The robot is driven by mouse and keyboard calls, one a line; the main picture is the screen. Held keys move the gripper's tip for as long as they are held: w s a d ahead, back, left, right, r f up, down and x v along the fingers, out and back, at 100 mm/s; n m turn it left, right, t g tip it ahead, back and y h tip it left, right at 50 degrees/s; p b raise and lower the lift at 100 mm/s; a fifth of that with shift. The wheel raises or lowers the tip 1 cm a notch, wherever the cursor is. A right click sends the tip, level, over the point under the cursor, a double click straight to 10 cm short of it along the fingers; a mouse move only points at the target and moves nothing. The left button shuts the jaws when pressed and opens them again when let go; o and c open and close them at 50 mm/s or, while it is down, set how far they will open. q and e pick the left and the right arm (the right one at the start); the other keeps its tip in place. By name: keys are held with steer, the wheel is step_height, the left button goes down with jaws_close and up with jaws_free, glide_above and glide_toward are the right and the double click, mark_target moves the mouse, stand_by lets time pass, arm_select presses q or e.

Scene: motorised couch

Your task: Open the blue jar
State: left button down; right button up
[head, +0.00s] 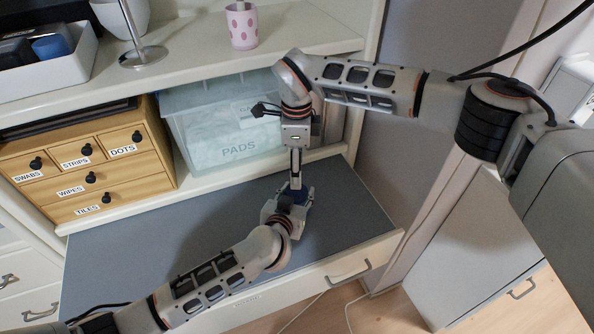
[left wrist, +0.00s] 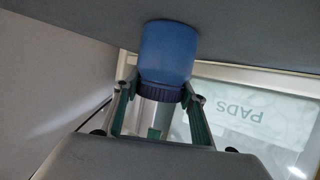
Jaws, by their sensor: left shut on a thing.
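The blue jar (left wrist: 167,50) stands on the grey desk surface, which shows upside down in the left wrist view. A darker ribbed band, apparently its lid (left wrist: 160,92), is at its upper end. In the head view a small part of the blue jar (head: 298,194) shows between the grippers. My left gripper (head: 291,199) reaches in low and is shut on the jar; its fingers (left wrist: 160,95) flank the jar near the dark band. My right gripper (head: 296,182) points down from directly above the jar. Its fingertips are hard to make out, and whether they touch the lid is unclear.
The pull-out desk board (head: 140,262) is otherwise clear. Behind it stand a clear PADS bin (head: 225,135) and a wooden drawer box (head: 95,165). A spotted pink cup (head: 242,27) and a white tray (head: 50,75) sit on the upper shelf.

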mark_target(297, 191)
steer(key=m, duration=1)
steer(key=shift+m, duration=0.4)
steer(key=m, duration=0.8)
steer(key=shift+m, duration=0.3)
steer(key=m, duration=1)
steer(key=shift+m, duration=0.3)
steer(key=m, duration=0.9)
steer(key=shift+f+m, duration=0.3)
steer(key=shift+m, duration=0.2)
step_height(297, 191, down, 7)
steer(key=shift+f, duration=0.15)
